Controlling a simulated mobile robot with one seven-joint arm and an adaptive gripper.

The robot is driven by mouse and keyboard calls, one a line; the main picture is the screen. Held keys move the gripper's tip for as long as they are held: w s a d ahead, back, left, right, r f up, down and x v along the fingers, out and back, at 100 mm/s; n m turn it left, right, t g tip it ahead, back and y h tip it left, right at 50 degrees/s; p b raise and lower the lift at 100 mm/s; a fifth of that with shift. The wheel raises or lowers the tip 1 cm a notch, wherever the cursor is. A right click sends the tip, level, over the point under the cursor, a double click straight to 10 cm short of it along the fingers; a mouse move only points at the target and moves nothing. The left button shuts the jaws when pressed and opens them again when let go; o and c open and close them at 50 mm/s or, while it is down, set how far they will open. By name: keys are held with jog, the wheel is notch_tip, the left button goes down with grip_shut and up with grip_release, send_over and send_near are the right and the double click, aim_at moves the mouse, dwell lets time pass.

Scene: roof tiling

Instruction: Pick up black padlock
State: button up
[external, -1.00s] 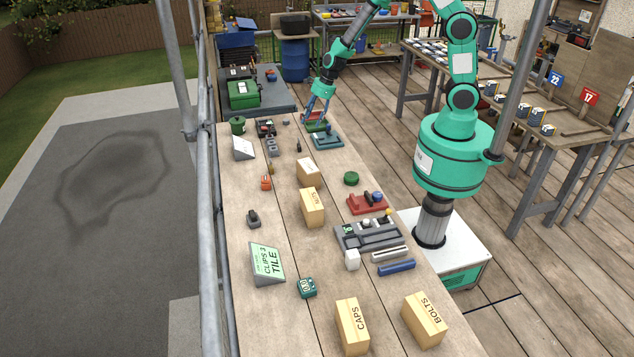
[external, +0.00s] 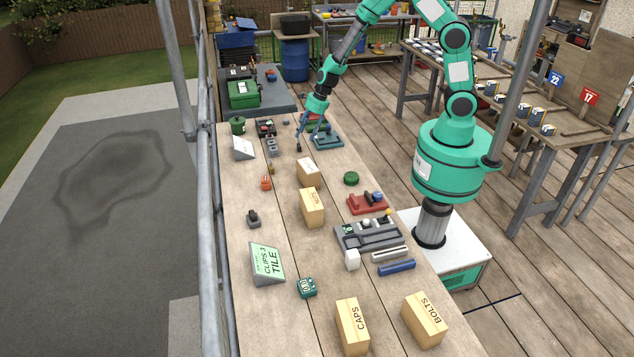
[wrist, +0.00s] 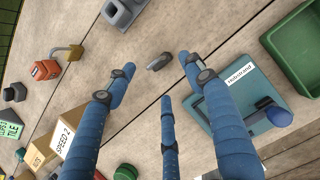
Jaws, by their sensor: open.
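A small dark-grey to black item (wrist: 160,62) lies on the bench just past my fingertips in the wrist view. It may be the black padlock, but I cannot make out a shackle clearly. In the external view it sits at the fingertips (external: 298,148), partly hard to separate from them. My gripper (wrist: 157,78) has blue fingers spread open and empty, with the item ahead of the gap between them. In the external view my gripper (external: 310,133) is low over the far part of the bench. Another dark object (external: 253,218) stands farther left.
A teal device with a label (wrist: 235,100) and a green bin (wrist: 300,50) lie close at the right of the fingers. Bare wood surrounds the dark item.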

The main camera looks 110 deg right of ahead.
aim_at(299, 145)
jog(key=shift+w+f, duration=0.25)
jog(key=shift+f, duration=0.2)
jog(key=shift+b+x, duration=1.45)
jog(key=shift+x, duration=1.2)
